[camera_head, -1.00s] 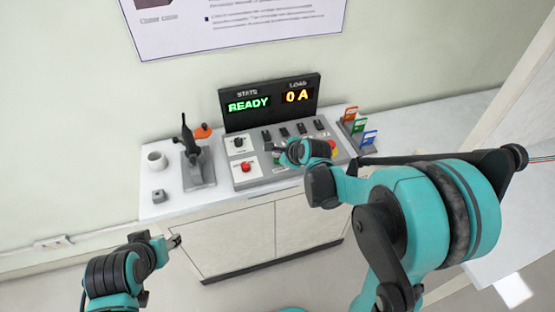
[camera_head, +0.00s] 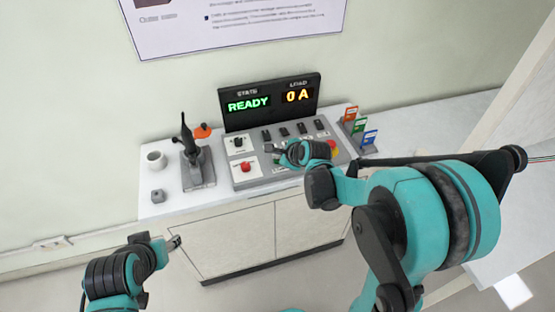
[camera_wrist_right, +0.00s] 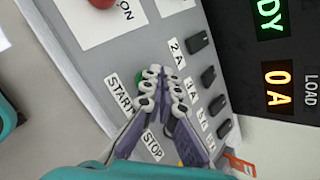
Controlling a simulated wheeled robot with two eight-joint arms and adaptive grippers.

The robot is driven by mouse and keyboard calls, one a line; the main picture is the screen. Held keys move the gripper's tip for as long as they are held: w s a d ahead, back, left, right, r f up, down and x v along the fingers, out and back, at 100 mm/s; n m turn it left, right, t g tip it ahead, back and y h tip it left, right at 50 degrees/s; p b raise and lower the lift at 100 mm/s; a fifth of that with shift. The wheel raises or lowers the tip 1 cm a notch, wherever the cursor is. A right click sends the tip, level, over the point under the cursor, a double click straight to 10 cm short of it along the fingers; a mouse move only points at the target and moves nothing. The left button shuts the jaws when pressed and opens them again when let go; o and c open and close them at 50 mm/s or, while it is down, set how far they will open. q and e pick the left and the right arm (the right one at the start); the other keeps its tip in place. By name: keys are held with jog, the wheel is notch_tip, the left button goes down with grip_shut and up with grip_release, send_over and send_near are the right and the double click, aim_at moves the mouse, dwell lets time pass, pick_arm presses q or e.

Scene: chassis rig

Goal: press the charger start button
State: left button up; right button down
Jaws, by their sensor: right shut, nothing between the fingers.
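The grey charger panel (camera_head: 240,182) stands on the white cabinet, its display (camera_head: 268,102) reading READY and 0 A. In the right wrist view a START label (camera_wrist_right: 120,94) and a STOP label (camera_wrist_right: 153,145) show on the panel. A sliver of the green start button (camera_wrist_right: 147,74) shows beside my right fingertips; the fingers hide most of it. My right gripper (camera_wrist_right: 162,75) is shut and empty, its tips over the button; I cannot tell whether they touch it. In the head view my right gripper (camera_head: 270,149) is over the panel. My left gripper (camera_head: 175,242) is low in front of the cabinet, its jaws unclear.
A red knob (camera_head: 245,167) and a row of black switches (camera_head: 284,132) are on the panel. A red stop button (camera_head: 333,147) is at its right. A black charger handle in a stand (camera_head: 205,174) and a white mug (camera_head: 156,160) stand left. Coloured tags (camera_head: 369,138) stand right.

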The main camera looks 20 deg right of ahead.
jog(key=shift+f+b, duration=0.4)
jog(key=shift+f, duration=0.05)
dwell(0.3)
jog(key=shift+r, duration=0.1)
jog(key=shift+r+p, duration=0.7)
jog(key=shift+r, duration=0.1)
jog(key=shift+r, duration=0.1)
notch_tip(320, 180, up, 5)
jog(key=p, duration=0.4)
dwell(0.4)
dwell(0.4)
